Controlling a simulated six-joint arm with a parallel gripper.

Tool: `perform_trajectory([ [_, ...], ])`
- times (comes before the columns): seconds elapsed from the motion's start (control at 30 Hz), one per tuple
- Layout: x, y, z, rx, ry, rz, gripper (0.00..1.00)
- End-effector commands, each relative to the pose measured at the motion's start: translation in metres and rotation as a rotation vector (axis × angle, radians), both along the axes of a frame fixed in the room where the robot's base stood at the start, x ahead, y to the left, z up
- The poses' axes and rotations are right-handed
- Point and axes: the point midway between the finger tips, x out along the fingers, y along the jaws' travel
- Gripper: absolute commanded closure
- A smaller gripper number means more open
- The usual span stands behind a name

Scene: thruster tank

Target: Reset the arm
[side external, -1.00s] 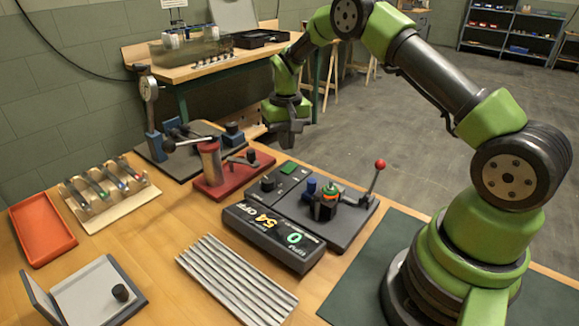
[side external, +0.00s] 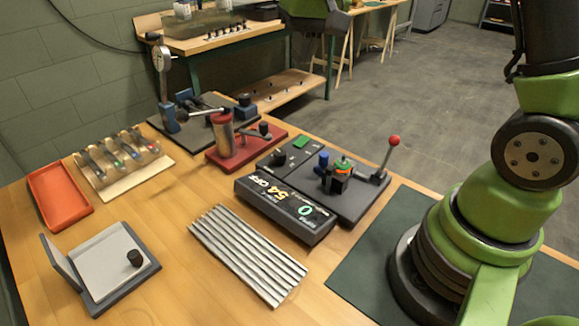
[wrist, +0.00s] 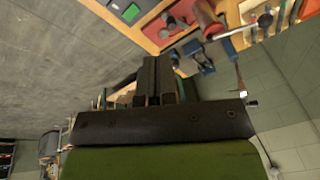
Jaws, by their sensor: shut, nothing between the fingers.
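My gripper (wrist: 153,80) shows in the wrist view with its two dark fingers together and nothing between them. It points past the workbench, with the bench items at the upper right of that view. In the side view my arm rises at the right and leaves the top of the picture. A green and dark part (side external: 318,12) at the top edge looks like mine. The fingertips do not show there.
The wooden bench (side external: 170,240) holds a red tray (side external: 60,195), a rack of vials (side external: 122,158), a ribbed grey plate (side external: 247,254), a red clamp stand (side external: 245,147) and a control box with a red-knobbed lever (side external: 394,140).

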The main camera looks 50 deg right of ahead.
Motion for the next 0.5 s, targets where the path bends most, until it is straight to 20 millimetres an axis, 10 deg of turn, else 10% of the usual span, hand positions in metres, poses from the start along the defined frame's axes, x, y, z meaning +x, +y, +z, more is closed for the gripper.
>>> perform_trajectory([
  [0.2,-0.068,0.035,0.054,0.025,-0.15,0.041,1.0],
  [0.5,-0.161,0.065,0.067,0.074,-0.327,0.091,1.0],
])
